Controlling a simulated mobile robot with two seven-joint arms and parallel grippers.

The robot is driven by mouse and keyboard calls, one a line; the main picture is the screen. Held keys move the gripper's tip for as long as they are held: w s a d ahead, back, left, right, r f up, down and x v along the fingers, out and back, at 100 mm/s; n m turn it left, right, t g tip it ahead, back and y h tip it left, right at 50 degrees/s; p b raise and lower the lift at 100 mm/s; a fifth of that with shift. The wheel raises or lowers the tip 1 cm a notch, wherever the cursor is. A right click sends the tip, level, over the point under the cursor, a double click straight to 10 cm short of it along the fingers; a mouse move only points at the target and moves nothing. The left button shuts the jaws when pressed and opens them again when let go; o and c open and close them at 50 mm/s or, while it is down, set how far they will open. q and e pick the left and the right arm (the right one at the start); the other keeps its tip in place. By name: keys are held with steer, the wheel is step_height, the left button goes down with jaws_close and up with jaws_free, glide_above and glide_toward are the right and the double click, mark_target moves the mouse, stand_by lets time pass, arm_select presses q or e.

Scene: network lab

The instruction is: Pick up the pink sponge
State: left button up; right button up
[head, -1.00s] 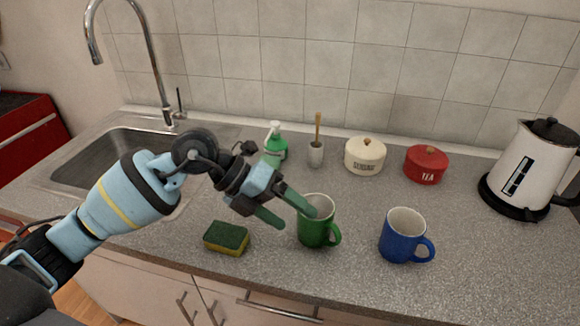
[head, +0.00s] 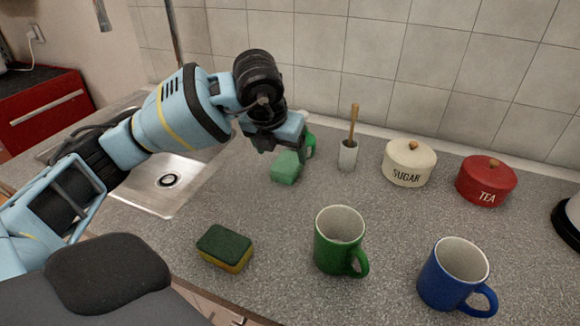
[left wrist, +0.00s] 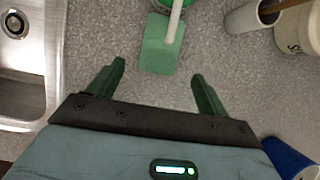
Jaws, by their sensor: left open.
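No pink sponge shows. A sponge with a dark green top and yellow underside (head: 225,249) lies near the front counter edge, left of the green mug. A pale green block (head: 287,167), perhaps another sponge, is on the counter by the green soap bottle (head: 310,146). It also shows in the left wrist view (left wrist: 160,55), under the bottle's white nozzle. My left gripper (head: 280,148) is open over the back of the counter and partly hides the bottle. In the left wrist view its fingers (left wrist: 158,80) are empty, spread either side of the block's near end.
A green mug (head: 336,250) and a blue mug (head: 450,280) stand at the front right. A brush holder (head: 347,156), sugar pot (head: 408,165) and tea pot (head: 486,184) line the back. The sink (head: 180,190) is left. The middle counter is clear.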

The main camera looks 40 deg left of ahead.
mark_target(285, 165)
arm_select(q)
steer(key=shift+x, duration=2.95)
steer(key=shift+s, duration=0.1)
steer(key=shift+c, duration=0.2)
steer(key=c, duration=1.1)
steer(key=shift+r, duration=0.1)
steer(key=shift+r, duration=0.4)
steer(key=r, duration=0.2)
steer(key=shift+d+r, duration=0.3)
steer(key=shift+d, duration=0.1)
steer(key=w+d, duration=0.1)
steer(key=d, duration=0.4)
steer(key=w+d+b, duration=0.1)
steer(key=d, duration=0.5)
steer(key=w+d+b, duration=0.1)
steer(key=w+d, duration=0.1)
steer(key=d, duration=0.3)
steer(key=shift+w+d, duration=0.1)
steer(key=shift+d, duration=0.2)
